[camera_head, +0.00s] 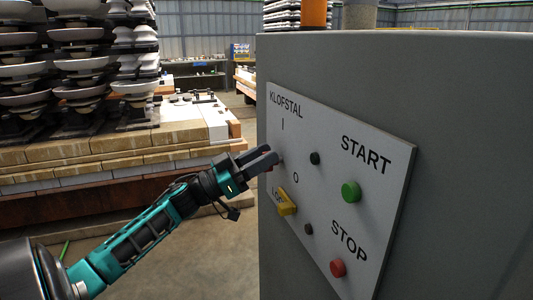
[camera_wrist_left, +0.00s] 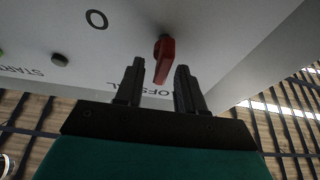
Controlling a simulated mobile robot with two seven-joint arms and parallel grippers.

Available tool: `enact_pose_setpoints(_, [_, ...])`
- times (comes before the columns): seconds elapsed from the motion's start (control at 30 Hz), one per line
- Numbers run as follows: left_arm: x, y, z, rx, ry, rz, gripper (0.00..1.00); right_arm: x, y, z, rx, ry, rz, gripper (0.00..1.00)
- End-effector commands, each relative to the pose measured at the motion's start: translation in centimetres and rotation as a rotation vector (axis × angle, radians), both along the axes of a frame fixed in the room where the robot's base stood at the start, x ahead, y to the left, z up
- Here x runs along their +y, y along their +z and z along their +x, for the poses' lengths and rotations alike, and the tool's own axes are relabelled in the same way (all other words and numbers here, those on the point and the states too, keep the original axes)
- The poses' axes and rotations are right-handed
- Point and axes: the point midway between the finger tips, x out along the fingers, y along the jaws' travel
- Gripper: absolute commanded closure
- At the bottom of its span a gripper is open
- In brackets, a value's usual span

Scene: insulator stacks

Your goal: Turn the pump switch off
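The pump switch, a red handle (camera_wrist_left: 165,58), sticks out from the white panel in the left wrist view. The panel (camera_head: 320,152) is on the front of a grey cabinet in the head view, with the marks I and O. My left gripper (camera_head: 272,155) is at the panel's left side, beside the I mark. In the wrist view its two fingers are apart, one on each side of the red handle, with gaps showing. In the head view the gripper mostly hides the switch. My right gripper is in neither view.
The panel also carries a green START button (camera_head: 351,191), a red STOP button (camera_head: 338,268), a yellow LOCK piece (camera_head: 286,203) and small dark knobs. The grey cabinet (camera_head: 460,120) fills the right side. Insulator stacks (camera_head: 80,60) stand on a brick-like base at left.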

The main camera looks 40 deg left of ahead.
Motion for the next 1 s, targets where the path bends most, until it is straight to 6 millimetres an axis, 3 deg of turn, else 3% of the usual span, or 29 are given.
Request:
enact_pose_setpoints(0.47, [-0.55, 0.46, 1.0, 0.0, -0.001, 0.002, 0.62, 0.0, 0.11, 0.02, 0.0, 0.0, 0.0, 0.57])
enact_pose_setpoints(0.87, [-0.55, 0.45, 0.98, 0.0, -0.001, 0.002, 1.0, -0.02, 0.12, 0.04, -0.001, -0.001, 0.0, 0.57])
enact_pose_setpoints(1.0, [-0.56, 0.45, 0.97, 0.001, -0.001, 0.001, 1.0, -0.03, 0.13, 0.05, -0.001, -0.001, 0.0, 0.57])
